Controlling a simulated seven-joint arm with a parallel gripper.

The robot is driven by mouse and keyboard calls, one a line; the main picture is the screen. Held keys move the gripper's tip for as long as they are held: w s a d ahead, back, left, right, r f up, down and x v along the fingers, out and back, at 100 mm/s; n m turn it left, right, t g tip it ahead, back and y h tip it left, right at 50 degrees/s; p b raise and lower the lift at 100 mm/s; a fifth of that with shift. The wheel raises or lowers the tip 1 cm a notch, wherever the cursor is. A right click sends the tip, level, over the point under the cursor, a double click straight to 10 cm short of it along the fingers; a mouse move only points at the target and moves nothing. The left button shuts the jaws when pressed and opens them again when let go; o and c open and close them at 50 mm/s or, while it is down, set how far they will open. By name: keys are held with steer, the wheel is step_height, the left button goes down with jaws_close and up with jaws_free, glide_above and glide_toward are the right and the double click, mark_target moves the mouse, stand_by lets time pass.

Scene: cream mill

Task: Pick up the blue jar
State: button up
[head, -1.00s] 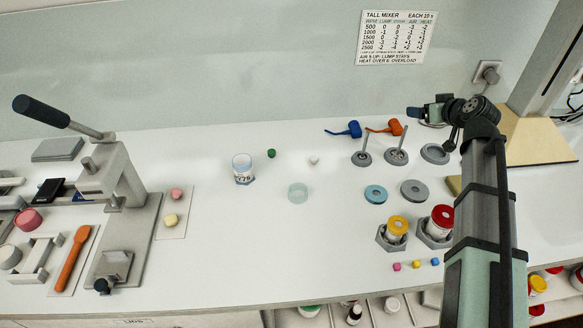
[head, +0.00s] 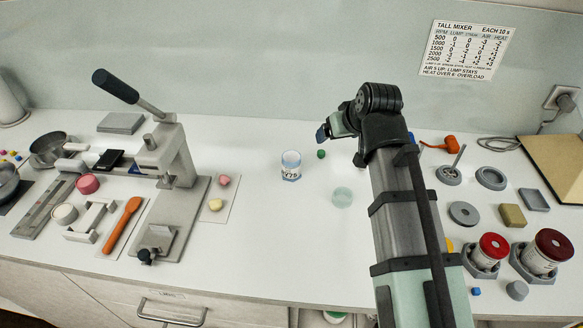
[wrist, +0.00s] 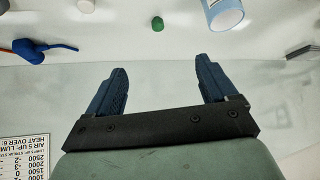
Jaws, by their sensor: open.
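The blue jar (head: 291,165) is a small white cup with a light blue rim and a blue-edged base, with dark lettering on its front. It stands upright on the white counter. In the wrist view the jar (wrist: 224,15) is partly cut off at the top edge, right of centre. My gripper (head: 323,133) is to the right of the jar in the head view and apart from it. In the wrist view my gripper's two dark blue fingers (wrist: 160,66) are spread, with nothing between them.
A small green lump (head: 321,154) and a pale green translucent disc (head: 342,197) lie near the jar. A grey lever press (head: 172,160) stands to the left. Red-lidded jars (head: 492,247) stand at the right. The counter in front of the jar is clear.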

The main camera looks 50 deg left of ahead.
steer(key=h, duration=0.1)
glide_toward(291, 160)
steer(key=shift+s+d+f+x, duration=0.1)
steer(key=shift+x, duration=1.15)
steer(key=shift+s+d+f+x, duration=0.1)
steer(key=shift+s+x, duration=0.05)
steer(key=shift+x, duration=1.05)
steer(key=shift+s+d+f+x, duration=0.1)
steer(key=shift+x, duration=1.15)
steer(key=shift+c, duration=0.3)
steer(key=shift+r, duration=0.1)
steer(key=c, duration=1)
steer(key=shift+o, duration=0.2)
steer(key=shift+r, duration=0.1)
